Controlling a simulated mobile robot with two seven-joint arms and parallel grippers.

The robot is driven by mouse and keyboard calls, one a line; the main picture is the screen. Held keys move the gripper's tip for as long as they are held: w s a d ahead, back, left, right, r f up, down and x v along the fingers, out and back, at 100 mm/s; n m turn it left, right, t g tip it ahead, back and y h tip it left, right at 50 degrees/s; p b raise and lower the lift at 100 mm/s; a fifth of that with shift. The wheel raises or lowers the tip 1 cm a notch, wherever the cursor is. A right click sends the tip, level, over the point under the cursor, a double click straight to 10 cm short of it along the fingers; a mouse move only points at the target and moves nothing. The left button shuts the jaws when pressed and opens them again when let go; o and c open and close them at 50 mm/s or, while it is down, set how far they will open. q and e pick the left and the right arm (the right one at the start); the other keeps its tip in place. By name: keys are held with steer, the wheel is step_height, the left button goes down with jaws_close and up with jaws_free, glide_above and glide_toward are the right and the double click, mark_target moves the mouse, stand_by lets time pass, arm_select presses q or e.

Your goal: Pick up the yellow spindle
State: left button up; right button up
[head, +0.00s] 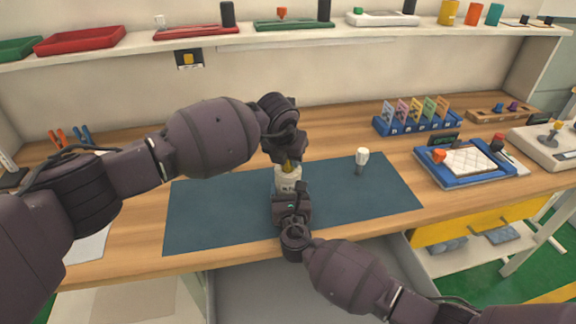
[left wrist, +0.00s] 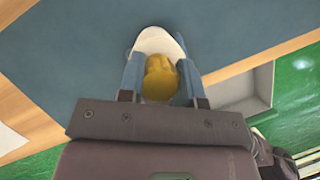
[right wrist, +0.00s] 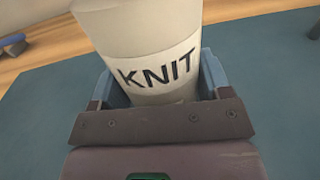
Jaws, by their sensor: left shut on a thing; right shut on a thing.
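The yellow spindle (head: 288,163) shows as a small patch between my left gripper and a white container. Its rounded yellow end is clearer in the left wrist view (left wrist: 160,80). My left gripper (head: 287,158) reaches down from above and is shut on the spindle, one finger on each side. The white container (head: 288,181) stands on the dark blue mat and carries the label KNIT in the right wrist view (right wrist: 150,40). My right gripper (head: 290,193) is shut on its near side. How deep the spindle sits in the container is hidden.
The dark blue mat (head: 215,225) is mostly clear. A small white-topped object (head: 361,160) stands on its right part. A blue card rack (head: 415,122) and a blue tray with a white quilted pad (head: 430,170) are farther right. A shelf (head: 150,43) runs along the back.

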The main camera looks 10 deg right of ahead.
arm_select(q)
step_height(320, 180, up, 10)
stand_by(0.6)
arm_select(e)
steer(key=o, duration=1.2)
steer(key=shift+s, duration=0.1)
